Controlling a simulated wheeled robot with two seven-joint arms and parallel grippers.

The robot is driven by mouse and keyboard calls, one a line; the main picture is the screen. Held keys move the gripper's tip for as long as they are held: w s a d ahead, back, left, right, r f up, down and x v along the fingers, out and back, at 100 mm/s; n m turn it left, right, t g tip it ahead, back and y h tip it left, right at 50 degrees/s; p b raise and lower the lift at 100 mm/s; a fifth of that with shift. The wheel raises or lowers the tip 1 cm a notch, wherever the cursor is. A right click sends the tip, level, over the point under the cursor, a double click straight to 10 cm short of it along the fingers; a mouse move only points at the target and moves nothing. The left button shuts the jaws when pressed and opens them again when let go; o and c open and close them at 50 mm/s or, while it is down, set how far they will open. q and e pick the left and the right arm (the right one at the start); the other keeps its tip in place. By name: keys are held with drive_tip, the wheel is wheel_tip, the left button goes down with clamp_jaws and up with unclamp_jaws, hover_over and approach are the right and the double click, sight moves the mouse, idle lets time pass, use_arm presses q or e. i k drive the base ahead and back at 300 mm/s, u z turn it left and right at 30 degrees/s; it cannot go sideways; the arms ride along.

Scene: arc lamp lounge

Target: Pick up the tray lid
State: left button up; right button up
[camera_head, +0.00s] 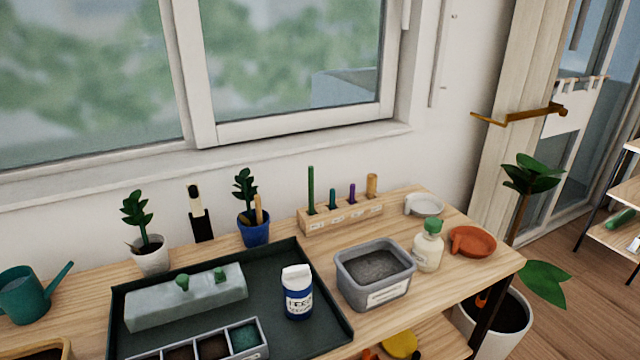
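A long, pale grey-green box-like cover with small green knobs on top, which looks like the tray lid (160,303), lies at the back left of the dark tray (264,261) on the wooden table. In front of it in the tray is a grey divided seed tray (262,350) with dark and green fillings, cut off by the bottom edge. A white and blue bottle (298,300) stands in the tray to the right of the lid. Neither of my grippers is in view.
A grey bin (348,293) of dark soil stands right of the tray, with a spray bottle (428,256) and orange saucer (482,243) beyond. Behind are potted plants (150,262) and a wooden tool rack (345,215). A teal watering can (22,298) stands left.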

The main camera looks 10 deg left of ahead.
sight(185, 296)
drive_tip(key=u, duration=1.05)
